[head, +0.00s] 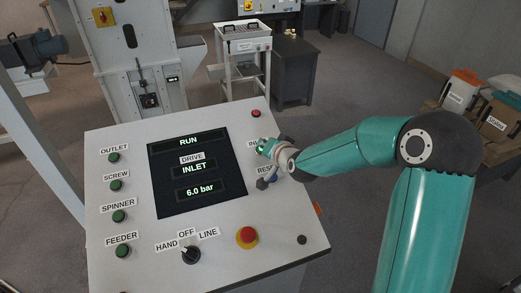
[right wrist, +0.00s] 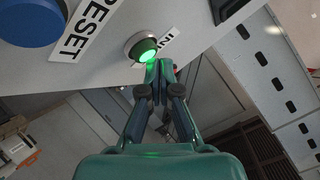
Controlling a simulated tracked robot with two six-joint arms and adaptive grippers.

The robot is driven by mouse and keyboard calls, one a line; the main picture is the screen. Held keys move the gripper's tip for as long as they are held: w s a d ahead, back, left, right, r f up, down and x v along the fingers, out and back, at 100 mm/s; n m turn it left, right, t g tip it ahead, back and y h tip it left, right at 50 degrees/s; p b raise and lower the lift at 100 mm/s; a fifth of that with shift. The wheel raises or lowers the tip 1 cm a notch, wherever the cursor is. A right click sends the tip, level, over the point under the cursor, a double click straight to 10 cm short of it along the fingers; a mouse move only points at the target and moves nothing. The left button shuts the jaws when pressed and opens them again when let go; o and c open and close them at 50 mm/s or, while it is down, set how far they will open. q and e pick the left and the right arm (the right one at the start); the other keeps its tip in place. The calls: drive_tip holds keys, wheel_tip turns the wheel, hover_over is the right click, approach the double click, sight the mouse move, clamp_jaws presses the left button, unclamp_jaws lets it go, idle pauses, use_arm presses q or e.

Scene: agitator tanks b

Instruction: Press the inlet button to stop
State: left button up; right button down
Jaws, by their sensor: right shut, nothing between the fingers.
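The inlet button (right wrist: 143,47) glows green in a light metal collar on the panel in the right wrist view. Its label beside it is partly hidden. My right gripper (right wrist: 158,67) is shut and empty, its tips at the button's lower edge; I cannot tell whether they touch it. In the head view my right gripper (head: 264,147) reaches over the panel's right side and largely covers the button, with green light on its tips. The control panel (head: 130,220) has a dark display (head: 198,172) reading RUN, DRIVE INLET and 6.0 bar. My left gripper is not in view.
The blue reset button (right wrist: 30,18) lies close by. A red button (head: 256,113) is above, and a red emergency stop (head: 247,236) on yellow is below. Green buttons (head: 115,185) line the panel's left side. A selector knob (head: 190,254) sits at the front.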

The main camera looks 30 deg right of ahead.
drive_tip(key=shift+w+f+b, duration=0.1)
drive_tip(key=shift+f+b, duration=0.4)
drive_tip(key=shift+b, duration=0.1)
idle(0.6)
drive_tip(key=shift+r, duration=0.1)
drive_tip(key=shift+s+r+p, duration=0.25)
drive_tip(key=shift+r+p, duration=0.05)
drive_tip(key=shift+r, duration=0.45)
drive_tip(key=shift+r, duration=0.1)
drive_tip(key=r, duration=0.1)
drive_tip(key=s+r+p, duration=0.1)
drive_tip(key=r, duration=0.1)
drive_tip(key=r+p, duration=0.1)
drive_tip(key=shift+s+a+r, duration=0.25)
drive_tip(key=shift+s+r, duration=0.05)
drive_tip(key=shift+p, duration=0.35)
idle(0.5)
